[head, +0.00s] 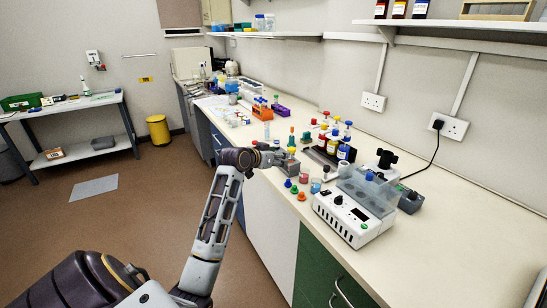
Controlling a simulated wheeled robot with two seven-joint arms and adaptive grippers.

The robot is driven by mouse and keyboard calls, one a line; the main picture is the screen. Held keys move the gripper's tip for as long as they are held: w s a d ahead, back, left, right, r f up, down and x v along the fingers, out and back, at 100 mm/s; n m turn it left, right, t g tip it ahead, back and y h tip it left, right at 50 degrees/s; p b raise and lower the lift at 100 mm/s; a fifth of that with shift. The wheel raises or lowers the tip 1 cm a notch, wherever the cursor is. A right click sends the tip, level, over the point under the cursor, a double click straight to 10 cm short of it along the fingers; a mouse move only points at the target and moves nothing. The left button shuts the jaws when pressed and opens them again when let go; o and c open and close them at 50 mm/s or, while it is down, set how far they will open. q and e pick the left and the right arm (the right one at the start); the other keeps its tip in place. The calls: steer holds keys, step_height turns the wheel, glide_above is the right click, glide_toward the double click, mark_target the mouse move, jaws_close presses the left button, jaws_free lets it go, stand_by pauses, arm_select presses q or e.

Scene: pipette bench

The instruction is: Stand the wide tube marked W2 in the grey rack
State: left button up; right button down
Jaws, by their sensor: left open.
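My left gripper (283,158) reaches over the bench's front edge from the left; its jaws are open and look empty, though its fingers are small here. A small grey block (292,167), which may be the grey rack, sits right by the fingertips and is partly hidden by them. A pale upright tube (267,131) and a green-topped one (291,136) stand behind the gripper. No W2 mark can be read at this size, so I cannot tell which tube is W2. My right gripper is not in view.
A white instrument (345,215) with a clear bath stands at the right. Colour-capped bottles (330,145) stand in a dark tray behind. Small coloured pieces (294,190) lie near the front edge. Orange (259,112) and purple (281,111) racks are farther back. The bench's right front is clear.

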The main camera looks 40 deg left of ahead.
arm_select(q)
steer(key=shift+v, duration=1.2)
